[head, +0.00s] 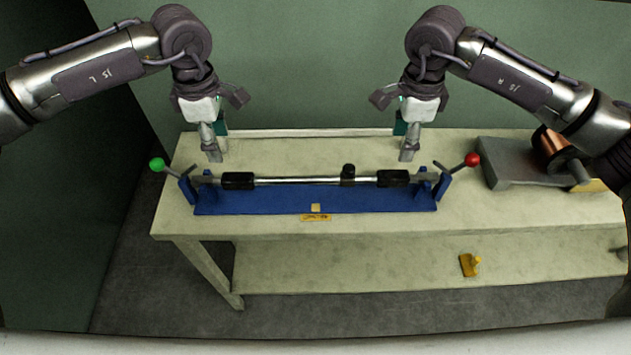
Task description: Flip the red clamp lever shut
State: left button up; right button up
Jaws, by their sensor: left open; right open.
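The red clamp lever (472,160) has a red ball knob on a thin arm that tilts up and outward at the right end of the blue fixture (290,202). A green-knobbed lever (157,165) leans outward at the fixture's left end. A metal rod (300,181) with black grips lies across the fixture. My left gripper (212,150) is open and empty, pointing down above and behind the fixture's left part. My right gripper (409,150) is open and empty, pointing down behind the fixture's right part, left of the red knob and apart from it.
The fixture stands on a pale bench (330,152). A grey stand (508,163) with a copper spool (552,147) is at the bench's right. A small yellow object (469,264) lies on the lower shelf (370,270). The bench top between grippers is clear.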

aim_at(472, 160)
jog(key=k, duration=1)
